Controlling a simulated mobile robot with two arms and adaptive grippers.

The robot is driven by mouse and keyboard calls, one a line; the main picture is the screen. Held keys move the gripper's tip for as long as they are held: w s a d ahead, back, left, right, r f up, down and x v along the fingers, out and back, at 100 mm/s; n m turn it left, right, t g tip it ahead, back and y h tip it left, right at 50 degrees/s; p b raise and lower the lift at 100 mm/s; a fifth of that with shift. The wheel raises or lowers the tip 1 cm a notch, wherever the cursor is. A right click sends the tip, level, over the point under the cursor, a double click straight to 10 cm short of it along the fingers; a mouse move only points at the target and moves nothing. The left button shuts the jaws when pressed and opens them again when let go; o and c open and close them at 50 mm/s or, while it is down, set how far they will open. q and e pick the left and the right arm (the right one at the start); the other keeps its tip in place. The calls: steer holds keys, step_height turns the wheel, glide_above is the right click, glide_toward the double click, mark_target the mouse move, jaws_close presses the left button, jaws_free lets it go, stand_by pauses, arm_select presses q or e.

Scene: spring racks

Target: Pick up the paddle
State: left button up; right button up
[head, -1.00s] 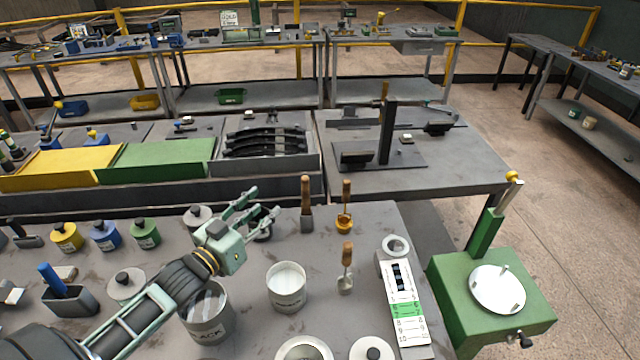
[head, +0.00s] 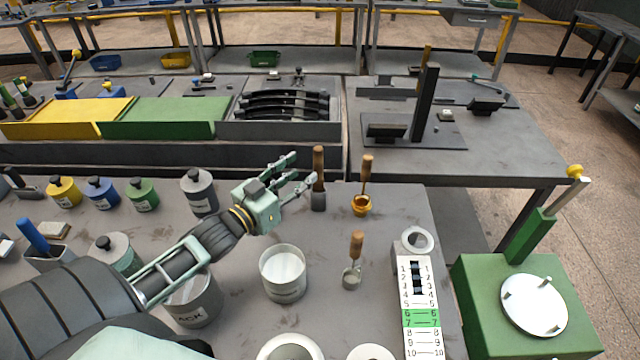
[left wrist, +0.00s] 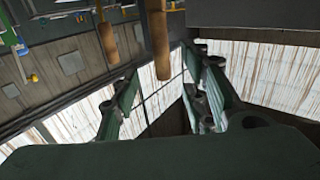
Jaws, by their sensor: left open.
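A tool with an upright wooden handle and a grey lower end (head: 318,180), which looks like the paddle, stands on the bench near its back edge. My left gripper (head: 300,178) is open just to its left, fingers pointing toward the handle. In the left wrist view a wooden handle (left wrist: 156,55) shows beyond and between the open fingers (left wrist: 163,92), with a second handle (left wrist: 108,43) to its left. I see no contact, and the handle's depth from the fingers is unclear. My right gripper is out of view.
Right of the tool stand a wooden-handled tool in a gold cup (head: 362,203) and a wooden-handled ladle (head: 353,270). A white-filled can (head: 283,275) stands below the gripper. A grey lidded canister (head: 199,192) is to its left. A numbered gauge board (head: 420,315) lies right.

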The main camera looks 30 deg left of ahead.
mark_target(315, 165)
arm_select(q)
steer(key=shift+w+d+f, duration=0.1)
steer(key=shift+w+f, duration=0.3)
steer(key=shift+w, duration=0.35)
steer(key=shift+w+d+f, duration=0.1)
steer(key=shift+w+f, duration=0.25)
steer(key=shift+w, duration=0.7)
steer(key=w+p, duration=0.1)
steer(key=w, duration=0.2)
steer(key=shift+w+d+f+p, duration=0.1)
steer(key=shift+w+p, duration=0.1)
steer(key=shift+w, duration=0.15)
steer(key=shift+w+d+f+p, duration=0.1)
steer(key=shift+w+p, duration=0.05)
steer(key=shift+w, duration=0.2)
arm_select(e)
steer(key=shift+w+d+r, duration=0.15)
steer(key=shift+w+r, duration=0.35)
arm_select(q)
steer(key=shift+a+r, duration=0.1)
jaws_close()
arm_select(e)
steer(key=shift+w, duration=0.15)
